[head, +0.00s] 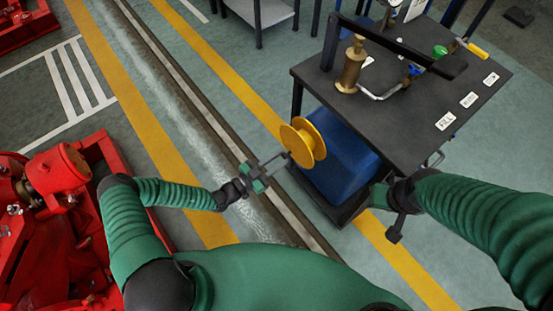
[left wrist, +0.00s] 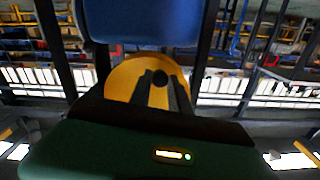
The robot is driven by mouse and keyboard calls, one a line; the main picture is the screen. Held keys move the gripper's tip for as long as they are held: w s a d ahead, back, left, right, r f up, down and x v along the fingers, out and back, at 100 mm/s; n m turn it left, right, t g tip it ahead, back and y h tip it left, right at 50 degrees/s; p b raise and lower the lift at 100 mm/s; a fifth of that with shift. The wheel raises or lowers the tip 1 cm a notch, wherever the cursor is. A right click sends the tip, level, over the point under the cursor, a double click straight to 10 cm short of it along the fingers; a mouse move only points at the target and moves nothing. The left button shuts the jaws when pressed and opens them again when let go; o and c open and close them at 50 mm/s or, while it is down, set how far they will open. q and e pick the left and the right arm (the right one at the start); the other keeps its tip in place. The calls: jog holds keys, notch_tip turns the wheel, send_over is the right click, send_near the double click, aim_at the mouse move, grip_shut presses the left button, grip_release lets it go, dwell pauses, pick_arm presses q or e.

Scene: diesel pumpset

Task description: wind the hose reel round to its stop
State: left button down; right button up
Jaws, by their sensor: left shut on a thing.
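The yellow hose reel (head: 312,133) is mounted at the left side of the bench, in front of a blue tank. My left gripper (head: 285,156) reaches it from the left and is shut on the reel's handle, at the near face of the reel. In the left wrist view the yellow reel disc (left wrist: 122,78) lies behind the two dark fingers (left wrist: 160,84), with a dark round handle end (left wrist: 160,77) between them. The fingers hide part of the handle. My right gripper (head: 378,195) is beside the bench's lower near corner; its jaws are unclear.
The dark bench (head: 420,100) carries a brass pump (head: 351,68), a black lever and pipework. The blue tank (head: 340,165) sits beneath it. Red machinery (head: 60,180) stands at the left. A wet floor channel (head: 190,110) runs between, with open floor around it.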

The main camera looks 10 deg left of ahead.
pick_arm(q)
jog(key=shift+w+r, duration=0.1)
jog(key=c, duration=1.6)
grip_release()
jog(key=shift+d, duration=0.1)
jog(key=o, duration=0.4)
jog(key=shift+w+d, duration=0.1)
jog(key=shift+s+a, duration=0.3)
jog(key=shift+a, duration=0.05)
jog(key=p+v, duration=0.1)
jog(key=v, duration=1.5)
jog(key=shift+p, duration=0.3)
